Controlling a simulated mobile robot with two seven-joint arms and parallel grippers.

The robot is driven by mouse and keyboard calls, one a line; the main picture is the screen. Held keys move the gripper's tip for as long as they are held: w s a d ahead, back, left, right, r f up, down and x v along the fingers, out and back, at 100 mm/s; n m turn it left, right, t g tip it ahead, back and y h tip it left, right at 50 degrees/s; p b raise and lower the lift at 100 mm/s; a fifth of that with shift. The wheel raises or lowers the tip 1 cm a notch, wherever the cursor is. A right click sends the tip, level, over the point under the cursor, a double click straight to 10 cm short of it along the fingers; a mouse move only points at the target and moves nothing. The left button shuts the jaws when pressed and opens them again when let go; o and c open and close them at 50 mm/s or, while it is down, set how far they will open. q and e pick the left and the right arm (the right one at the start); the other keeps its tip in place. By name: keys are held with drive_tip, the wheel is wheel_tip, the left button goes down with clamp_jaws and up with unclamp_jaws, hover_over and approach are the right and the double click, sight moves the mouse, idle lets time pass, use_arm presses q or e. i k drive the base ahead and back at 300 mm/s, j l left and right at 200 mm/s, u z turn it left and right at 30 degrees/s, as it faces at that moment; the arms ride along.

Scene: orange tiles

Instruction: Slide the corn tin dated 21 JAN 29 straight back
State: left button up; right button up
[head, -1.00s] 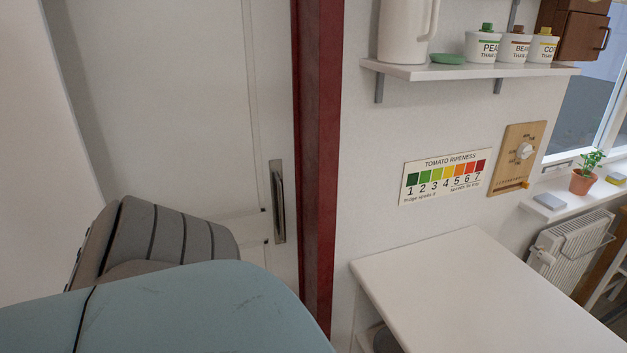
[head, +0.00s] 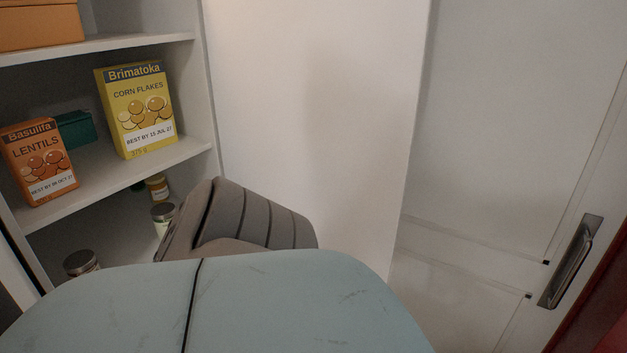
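No corn tin with the date 21 JAN 29 can be made out in the head view. Some jars or tins stand on the lower shelf at the left: one (head: 82,262) at the front and one (head: 163,215) further right, with a small one (head: 157,187) behind it. Their dates cannot be read, and my own arm hides part of that shelf. My arm's large blue-grey and dark grey links fill the bottom middle. Neither gripper shows.
The shelf unit's middle shelf (head: 110,181) holds a corn flakes box (head: 137,108), a lentils box (head: 41,160) and a green box (head: 75,130). An orange box (head: 40,24) sits above. A white door with a metal handle (head: 571,262) stands at the right.

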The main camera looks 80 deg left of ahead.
sight(162, 214)
drive_tip(key=u, duration=3.5)
